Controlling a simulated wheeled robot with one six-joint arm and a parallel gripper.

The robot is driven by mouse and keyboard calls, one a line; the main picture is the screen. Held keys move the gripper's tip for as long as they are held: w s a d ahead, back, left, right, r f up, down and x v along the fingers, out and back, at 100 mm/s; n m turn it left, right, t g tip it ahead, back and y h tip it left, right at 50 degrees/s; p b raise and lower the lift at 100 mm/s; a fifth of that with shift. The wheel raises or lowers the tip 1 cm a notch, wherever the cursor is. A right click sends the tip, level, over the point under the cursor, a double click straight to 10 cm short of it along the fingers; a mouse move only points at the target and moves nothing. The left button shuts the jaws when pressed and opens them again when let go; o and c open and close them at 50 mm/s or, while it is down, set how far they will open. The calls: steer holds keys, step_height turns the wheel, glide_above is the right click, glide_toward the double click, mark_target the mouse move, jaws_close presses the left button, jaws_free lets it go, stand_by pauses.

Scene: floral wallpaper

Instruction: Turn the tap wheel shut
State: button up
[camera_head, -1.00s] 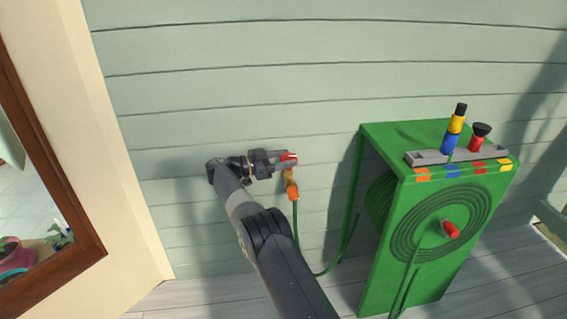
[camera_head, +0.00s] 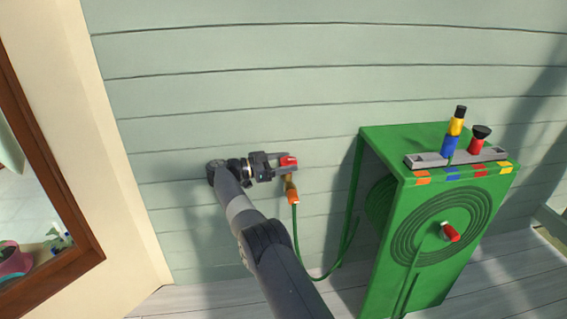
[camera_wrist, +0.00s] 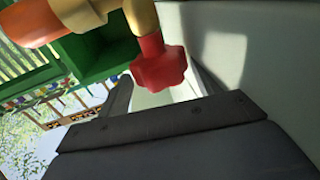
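The red tap wheel (camera_head: 288,161) is on the brass-coloured tap (camera_head: 289,181) at the wall, above an orange hose connector (camera_head: 293,196). My gripper (camera_head: 286,165) is at the wheel, coming from the left. In the wrist view the lobed red wheel (camera_wrist: 159,66) lies between the fingertips, with one dark finger on each side. Small gaps show beside the wheel, so my gripper (camera_wrist: 160,92) looks open around it. The far side of the wheel is hidden.
A green hose reel box (camera_head: 385,133) stands to the right, with a grey tray (camera_head: 424,160) holding nozzles on top. A green hose (camera_head: 297,235) hangs from the tap. A wood-framed opening (camera_head: 75,215) is at the left. Bare siding surrounds the tap.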

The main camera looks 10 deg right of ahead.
steer(key=shift+o, duration=0.7)
steer(key=shift+a+r+n+t+p, duration=0.15)
steer(key=shift+n+t+p, duration=0.3)
steer(key=shift+p, duration=0.4)
steer(key=n+t+p, duration=0.1)
steer(key=t+p, duration=0.1)
steer(key=shift+t+y+p, duration=0.25)
steer(key=shift+y+p, duration=0.15)
